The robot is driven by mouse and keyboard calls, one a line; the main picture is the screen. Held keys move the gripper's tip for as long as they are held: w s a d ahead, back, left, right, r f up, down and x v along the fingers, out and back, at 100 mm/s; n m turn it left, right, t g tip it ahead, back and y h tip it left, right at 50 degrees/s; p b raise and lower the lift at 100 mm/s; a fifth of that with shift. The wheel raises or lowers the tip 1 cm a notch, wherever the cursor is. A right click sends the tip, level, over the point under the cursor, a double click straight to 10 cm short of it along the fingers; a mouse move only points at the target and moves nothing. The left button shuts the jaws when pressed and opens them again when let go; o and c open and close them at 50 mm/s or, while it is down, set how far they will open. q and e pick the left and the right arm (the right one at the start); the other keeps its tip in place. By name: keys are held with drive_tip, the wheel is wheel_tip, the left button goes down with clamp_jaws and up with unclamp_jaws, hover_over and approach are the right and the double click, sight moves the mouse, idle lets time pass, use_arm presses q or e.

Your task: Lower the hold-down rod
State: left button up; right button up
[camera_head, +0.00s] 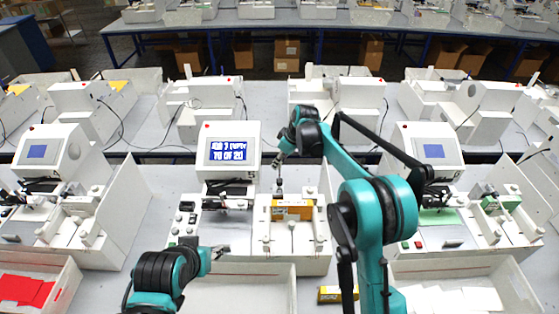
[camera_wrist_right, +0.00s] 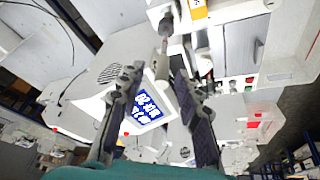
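The plotter machine in the middle has a screen (camera_head: 228,150) with white text on blue. A small upright grey rod (camera_head: 279,186), apparently the hold-down rod, stands at the back of its right-hand bed, behind an orange box (camera_head: 292,210). In the right wrist view the rod (camera_wrist_right: 165,27) shows just beyond the fingertips. My right gripper (camera_head: 281,160) is above the rod in the head view. Its fingers are apart in the wrist view (camera_wrist_right: 158,73), with nothing clearly held between them. My left gripper (camera_head: 222,251) is low in front of the machine, away from the rod; its finger opening is too small to judge.
Similar machines stand left (camera_head: 45,152) and right (camera_head: 432,150). A white open tray (camera_head: 240,270) lies in front, with a yellow box (camera_head: 337,294) to its right. A tray (camera_head: 50,300) at the front left holds red sheets. My right arm crosses the right side of the machine.

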drive_tip(key=shift+w+a+f, duration=0.1)
drive_tip(key=shift+a+f, duration=0.15)
drive_tip(key=shift+f, duration=0.35)
clamp_jaws()
